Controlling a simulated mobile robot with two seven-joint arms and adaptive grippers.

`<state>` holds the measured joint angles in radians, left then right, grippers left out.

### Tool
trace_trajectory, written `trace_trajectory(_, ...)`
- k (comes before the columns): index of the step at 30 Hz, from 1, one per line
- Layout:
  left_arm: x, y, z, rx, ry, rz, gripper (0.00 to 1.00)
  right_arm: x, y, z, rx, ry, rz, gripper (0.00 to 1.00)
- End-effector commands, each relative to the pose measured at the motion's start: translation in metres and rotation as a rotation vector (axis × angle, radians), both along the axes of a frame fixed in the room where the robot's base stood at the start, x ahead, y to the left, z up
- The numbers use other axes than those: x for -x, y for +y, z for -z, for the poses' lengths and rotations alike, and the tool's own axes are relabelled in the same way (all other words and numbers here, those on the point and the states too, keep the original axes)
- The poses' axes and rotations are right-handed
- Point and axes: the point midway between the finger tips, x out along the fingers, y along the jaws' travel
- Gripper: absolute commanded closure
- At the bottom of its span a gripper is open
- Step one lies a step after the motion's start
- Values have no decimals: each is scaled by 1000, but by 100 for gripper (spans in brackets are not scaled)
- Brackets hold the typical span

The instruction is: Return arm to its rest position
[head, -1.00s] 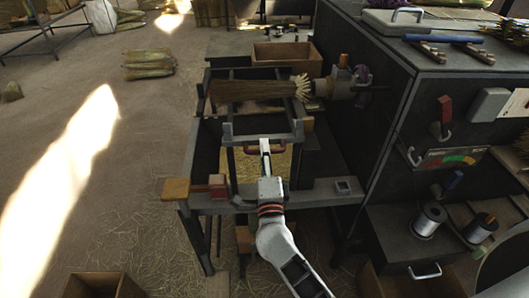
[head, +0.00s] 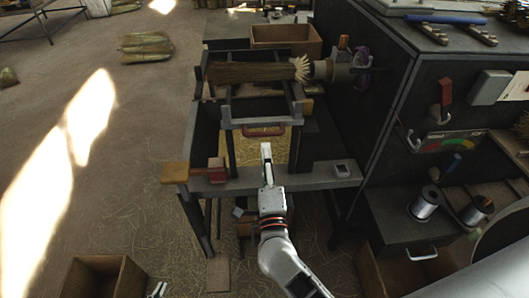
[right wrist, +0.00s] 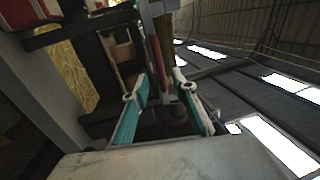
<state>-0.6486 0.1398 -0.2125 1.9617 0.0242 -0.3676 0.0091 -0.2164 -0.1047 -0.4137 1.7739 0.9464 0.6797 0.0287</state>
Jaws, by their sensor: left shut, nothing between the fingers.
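My right gripper (head: 266,153) stands in the middle of the head view, seen edge-on, just in front of the carriage's red handle (head: 263,131) and apart from it. In the right wrist view its teal fingers (right wrist: 163,110) are spread, with nothing held between them. My left gripper (head: 158,289) shows only its tips at the bottom edge of the head view, beside a wooden box; it is shut and empty. The broom (head: 250,73) lies across the carriage frame (head: 228,112), its bound end at the machine's spindle (head: 336,70).
The bench's front rail (head: 305,181) lies under my right gripper, with a red-and-wood clamp (head: 205,172) at left. The dark machine cabinet (head: 400,80) blocks the right side. An open wooden box (head: 98,268) stands at bottom left. The floor at left is mostly clear.

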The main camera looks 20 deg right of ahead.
Motion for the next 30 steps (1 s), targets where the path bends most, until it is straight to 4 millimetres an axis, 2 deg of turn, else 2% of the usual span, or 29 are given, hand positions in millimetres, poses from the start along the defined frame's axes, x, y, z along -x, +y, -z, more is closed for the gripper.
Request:
trace_trajectory(8,0,0,0,1,-1,0,100,2,1,2,33,3,-10,73)
trace_trajectory(11,0,0,0,1,-1,0,100,12,6,10,174,20,-57,73)
trace_trajectory(13,0,0,0,1,-1,0,100,26,13,24,348,46,-117,73)
trace_trajectory(16,0,0,0,1,-1,0,100,54,24,61,676,116,-236,73)
trace_trajectory(19,0,0,0,0,-1,0,100,90,24,114,1019,220,-370,73)
trace_trajectory(21,0,0,0,0,-1,0,100,116,15,150,1229,297,-452,73)
trace_trajectory(24,0,0,0,0,-1,0,100,148,-6,191,1464,396,-544,73)
trace_trajectory(27,0,0,0,0,-1,0,100,171,-26,217,1624,472,-607,73)
trace_trajectory(30,0,0,0,0,0,0,100,185,-41,231,1718,519,-642,73)
